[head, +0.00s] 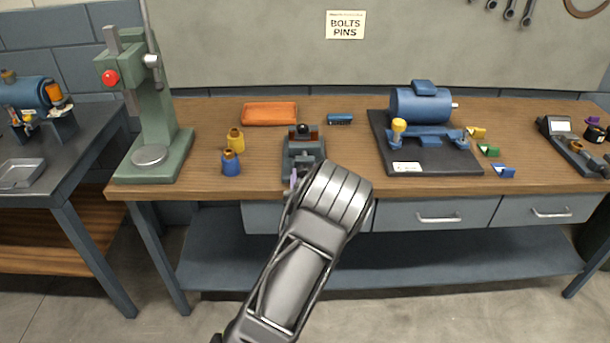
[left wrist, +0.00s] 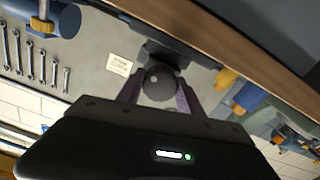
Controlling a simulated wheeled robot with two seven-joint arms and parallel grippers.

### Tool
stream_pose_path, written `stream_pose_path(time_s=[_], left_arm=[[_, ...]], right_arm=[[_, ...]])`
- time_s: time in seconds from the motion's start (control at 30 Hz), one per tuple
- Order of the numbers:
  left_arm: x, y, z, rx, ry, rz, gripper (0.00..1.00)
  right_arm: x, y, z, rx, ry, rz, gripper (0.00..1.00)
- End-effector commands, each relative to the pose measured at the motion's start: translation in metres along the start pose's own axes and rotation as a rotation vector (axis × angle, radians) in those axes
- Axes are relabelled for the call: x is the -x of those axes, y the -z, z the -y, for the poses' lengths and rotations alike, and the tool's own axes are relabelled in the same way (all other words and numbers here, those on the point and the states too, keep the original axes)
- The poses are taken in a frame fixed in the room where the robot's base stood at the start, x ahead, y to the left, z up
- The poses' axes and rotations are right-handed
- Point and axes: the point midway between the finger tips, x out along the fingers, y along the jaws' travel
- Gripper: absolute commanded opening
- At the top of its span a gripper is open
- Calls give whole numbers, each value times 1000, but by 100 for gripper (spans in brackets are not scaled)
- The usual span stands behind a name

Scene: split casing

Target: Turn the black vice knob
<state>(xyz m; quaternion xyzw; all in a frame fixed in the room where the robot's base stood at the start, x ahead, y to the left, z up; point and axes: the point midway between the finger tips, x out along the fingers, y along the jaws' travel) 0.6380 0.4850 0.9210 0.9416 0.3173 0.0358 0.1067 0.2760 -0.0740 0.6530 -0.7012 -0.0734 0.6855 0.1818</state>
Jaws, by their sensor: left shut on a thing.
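The grey vice (head: 304,150) stands at the front edge of the wooden bench, with small brown parts and a dark round top. Its black knob (left wrist: 160,82) shows in the left wrist view as a dark ball with a light spot, between my finger pads. My left gripper (head: 295,178) is at the front of the vice, and its hand hides the knob in the head view. In the left wrist view my left gripper (left wrist: 158,92) is shut on the knob, one finger on each side. My right gripper is not in view.
A green press (head: 160,110) stands left, with yellow (head: 235,140) and blue (head: 231,163) bottles between it and the vice. A blue motor (head: 420,106) on a black plate stands right. Drawers (head: 432,214) sit below the bench edge.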

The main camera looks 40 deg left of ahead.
Motion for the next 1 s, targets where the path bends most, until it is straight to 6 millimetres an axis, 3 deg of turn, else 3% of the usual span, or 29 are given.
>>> stream_pose_path(time_s=[0.47, 1.0], left_arm=[[0, -2, 0, -110, -1, -2, 3], [0, -2, 0, -523, -1, -1, 3]], right_arm=[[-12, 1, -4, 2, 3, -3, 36], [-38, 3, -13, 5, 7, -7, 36]])
